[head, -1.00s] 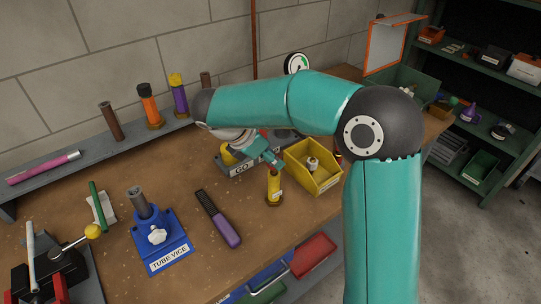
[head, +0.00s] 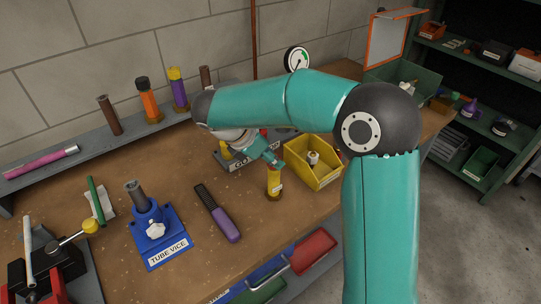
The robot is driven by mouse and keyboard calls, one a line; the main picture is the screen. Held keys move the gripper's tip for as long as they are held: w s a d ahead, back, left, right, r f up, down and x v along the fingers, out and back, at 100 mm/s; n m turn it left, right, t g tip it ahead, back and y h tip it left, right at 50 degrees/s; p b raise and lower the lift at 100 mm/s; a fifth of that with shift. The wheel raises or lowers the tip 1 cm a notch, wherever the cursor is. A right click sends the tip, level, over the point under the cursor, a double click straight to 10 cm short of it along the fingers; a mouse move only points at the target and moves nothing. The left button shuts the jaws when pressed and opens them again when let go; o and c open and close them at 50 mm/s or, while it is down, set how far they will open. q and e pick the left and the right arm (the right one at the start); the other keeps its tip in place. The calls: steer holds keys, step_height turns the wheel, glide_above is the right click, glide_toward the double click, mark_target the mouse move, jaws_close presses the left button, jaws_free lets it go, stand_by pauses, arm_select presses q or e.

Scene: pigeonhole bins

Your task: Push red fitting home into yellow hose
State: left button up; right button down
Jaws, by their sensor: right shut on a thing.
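The yellow hose (head: 274,184) is a short piece standing upright in a dark foot near the bench's front edge, left of a yellow bin. My right gripper (head: 276,163) points down at the hose's top end and is shut. Its fingertips are right at the hose mouth; I cannot tell whether they touch it. The red fitting does not show clearly; the fingers and wrist hide what is between them. My left gripper is not in view.
A yellow bin (head: 313,174) with a small fitting stands close right of the hose. A grey GO stand (head: 232,162) is behind my wrist. A purple-handled brush (head: 222,222) and blue tube vice (head: 158,236) lie left, with bare bench between.

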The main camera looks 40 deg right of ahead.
steer(key=shift+f, duration=0.2)
steer(key=c, duration=0.7)
jaws_free()
steer(key=shift+o, duration=0.2)
steer(key=shift+r, duration=0.1)
steer(key=shift+p+v, duration=2.2)
steer(key=shift+v, duration=0.25)
